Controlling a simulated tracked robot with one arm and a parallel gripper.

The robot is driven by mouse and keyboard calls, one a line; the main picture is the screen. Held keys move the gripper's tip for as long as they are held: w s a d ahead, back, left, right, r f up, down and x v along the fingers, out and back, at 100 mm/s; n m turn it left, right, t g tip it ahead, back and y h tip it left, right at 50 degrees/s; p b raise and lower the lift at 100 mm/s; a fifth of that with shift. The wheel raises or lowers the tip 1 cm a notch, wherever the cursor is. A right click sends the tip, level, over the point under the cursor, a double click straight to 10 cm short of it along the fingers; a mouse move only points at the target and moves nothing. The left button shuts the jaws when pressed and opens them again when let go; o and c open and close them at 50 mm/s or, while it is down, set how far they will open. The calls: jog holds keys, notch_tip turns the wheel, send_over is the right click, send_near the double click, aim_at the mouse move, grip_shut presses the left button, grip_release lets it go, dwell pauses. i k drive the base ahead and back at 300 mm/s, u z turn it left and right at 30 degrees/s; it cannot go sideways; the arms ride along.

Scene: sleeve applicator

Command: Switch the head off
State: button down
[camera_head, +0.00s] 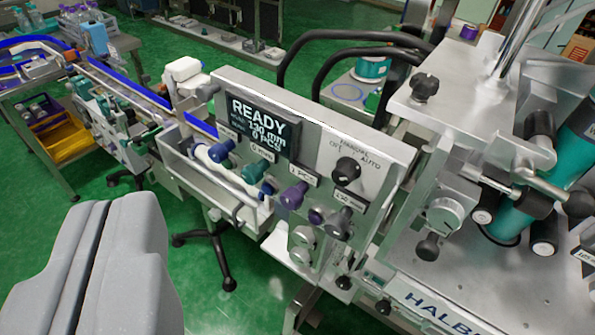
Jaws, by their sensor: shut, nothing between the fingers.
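The applicator head's control panel (320,125) is a grey metal plate in the middle of the view. Its dark display (258,128) reads READY, with smaller lines that seem to read 130 mm and 0 PCS. A black selector knob (348,170) sits at the panel's right, under markings that seem to read OFF, MANUAL and AUTO. I cannot tell clearly which marking it points to. My gripper (108,210) shows as two thick grey fingers at the lower left, shut and empty. It is apart from the panel, left of and nearer than the knobs.
Blue (221,151), teal (255,170) and purple (293,195) knobs stick out below the display. A metal tray (205,180) juts out at the panel's left. The silver machine (470,270) with teal rollers fills the right.

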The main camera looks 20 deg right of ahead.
aim_at(348, 169)
jog(key=k, duration=1.2)
jog(key=u, duration=0.5)
jog(key=i, duration=1)
jog(key=z, duration=0.05)
